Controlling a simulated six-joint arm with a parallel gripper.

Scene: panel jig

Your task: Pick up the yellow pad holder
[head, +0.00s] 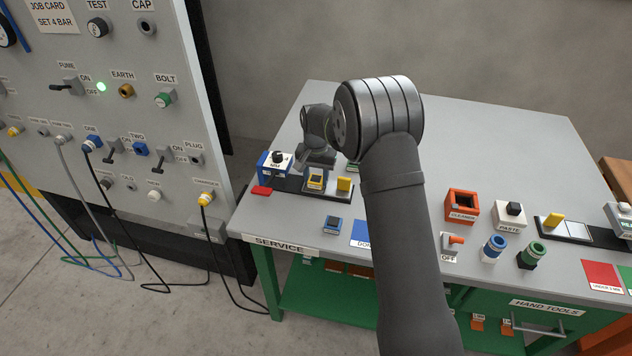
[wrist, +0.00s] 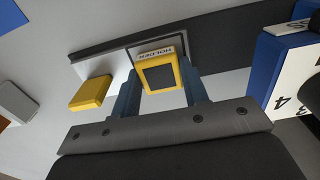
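The yellow pad holder (head: 316,181) sits on the dark tray near the table's left end. It has a yellow frame, a dark square pad and a label reading HOLDER. My gripper (head: 318,166) is low at the holder, reaching in from behind it in the head view; its fingertips are hard to make out there. In the wrist view the holder (wrist: 159,76) lies between the two blue-grey fingers of my gripper (wrist: 160,82), one on each side. The fingers are apart; I see no clear grip on the holder.
A yellow block (head: 344,184) stands just right of the holder, close to one finger in the wrist view (wrist: 90,93). A blue-and-white box with a black knob (head: 277,162) stands close on the left. A small blue item (head: 332,224) lies in front.

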